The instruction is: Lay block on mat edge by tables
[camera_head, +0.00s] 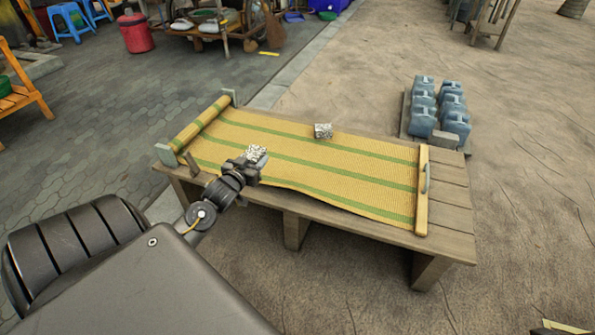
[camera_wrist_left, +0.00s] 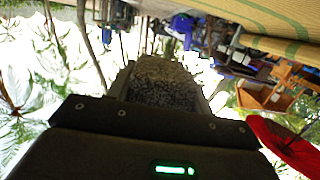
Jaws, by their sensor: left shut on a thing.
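My left gripper (camera_head: 250,166) is shut on a speckled grey-white block (camera_head: 257,152) over the near left part of the mat. The held block also shows between the fingers in the left wrist view (camera_wrist_left: 164,84). A second speckled block (camera_head: 323,131) sits at the mat's far edge, near its middle. The yellow mat with green stripes (camera_head: 300,165) lies across the wooden table (camera_head: 455,215), its left end rolled up. I cannot tell whether the held block touches the mat. My right gripper is not in view.
A wooden bar with a handle (camera_head: 422,190) lies across the mat's right end. Several blue-grey jugs (camera_head: 424,105) stand on a board behind the table. Small posts (camera_head: 193,163) stand by the roll. The mat's middle and right are clear.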

